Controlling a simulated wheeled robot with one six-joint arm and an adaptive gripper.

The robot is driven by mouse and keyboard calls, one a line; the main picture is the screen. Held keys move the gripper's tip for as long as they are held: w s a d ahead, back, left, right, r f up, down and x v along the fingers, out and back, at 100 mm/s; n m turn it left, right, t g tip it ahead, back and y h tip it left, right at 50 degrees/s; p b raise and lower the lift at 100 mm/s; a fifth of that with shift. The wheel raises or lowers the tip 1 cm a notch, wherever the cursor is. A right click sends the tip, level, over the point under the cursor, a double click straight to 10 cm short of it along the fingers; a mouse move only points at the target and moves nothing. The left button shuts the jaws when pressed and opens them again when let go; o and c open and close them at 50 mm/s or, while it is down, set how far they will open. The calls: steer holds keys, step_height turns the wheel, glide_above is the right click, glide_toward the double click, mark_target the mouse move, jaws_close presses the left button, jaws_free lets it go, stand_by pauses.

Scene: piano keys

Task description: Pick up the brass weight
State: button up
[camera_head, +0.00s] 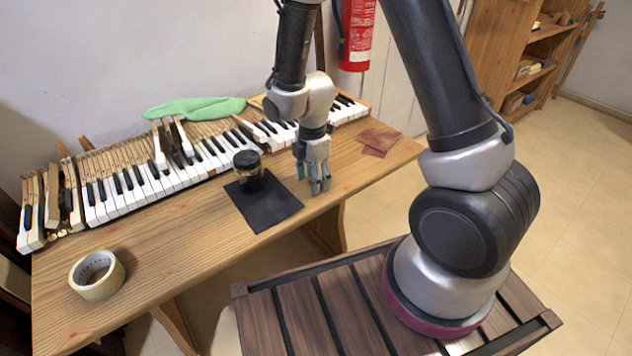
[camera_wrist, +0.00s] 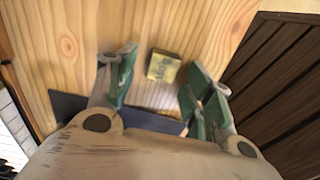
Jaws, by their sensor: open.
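The brass weight (camera_wrist: 163,67) is a small square yellowish block with dark marks on its top. In the wrist view it lies on the wooden table, just beyond the black mat and between the lines of my two fingers, touching neither as far as I can tell. My gripper (camera_wrist: 160,82) is open and empty, with green-padded fingers spread to either side of the block. In the head view my gripper (camera_head: 319,187) points down over the table just right of the black mat (camera_head: 262,212). I cannot make out the weight in that view; my fingers probably cover it.
A dark lidded jar (camera_head: 248,171) stands on the mat, left of my gripper. Piano keys (camera_head: 165,180) run along the back, with a green cloth (camera_head: 195,108) behind. Reddish sandpaper pieces (camera_head: 380,137) lie right, a tape roll (camera_head: 97,275) front left. The table's front edge is close.

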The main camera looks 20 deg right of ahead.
jaws_close()
steer(key=shift+r, duration=0.1)
step_height(320, 180, up, 10)
stand_by(0.6)
